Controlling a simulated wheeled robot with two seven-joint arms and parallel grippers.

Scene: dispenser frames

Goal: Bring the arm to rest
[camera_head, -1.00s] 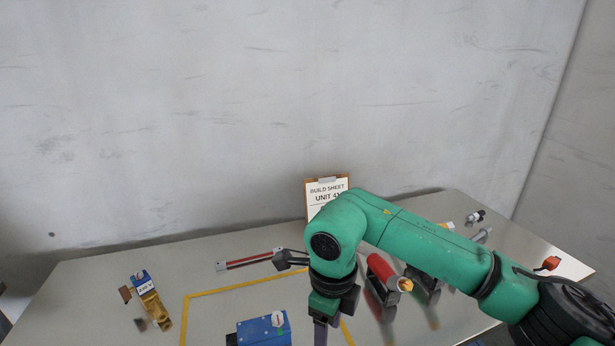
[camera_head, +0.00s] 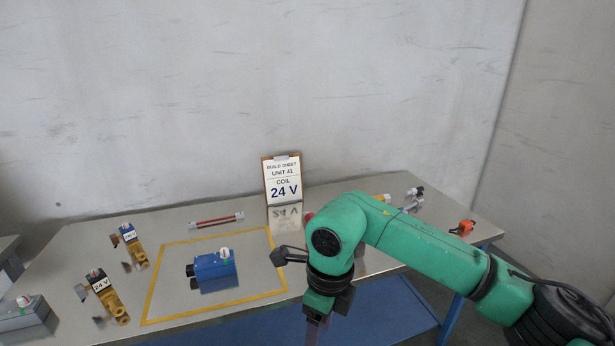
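My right arm (camera_head: 410,238) is green and comes in from the right. Its gripper (camera_head: 315,328) hangs fingers down at the bottom of the picture, in front of the table's front edge as seen here. The fingers are seen nearly edge-on and cut by the frame, so their opening is unclear. No held thing shows. My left arm and gripper are not in view.
The metal table (camera_head: 180,222) carries a blue block (camera_head: 213,268) inside a yellow outline (camera_head: 160,285), two brass valves (camera_head: 137,255) (camera_head: 112,304), a red-striped bar (camera_head: 217,221), a build sheet reading 24 V (camera_head: 283,182), and an orange part (camera_head: 463,228). My arm hides the table's middle right.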

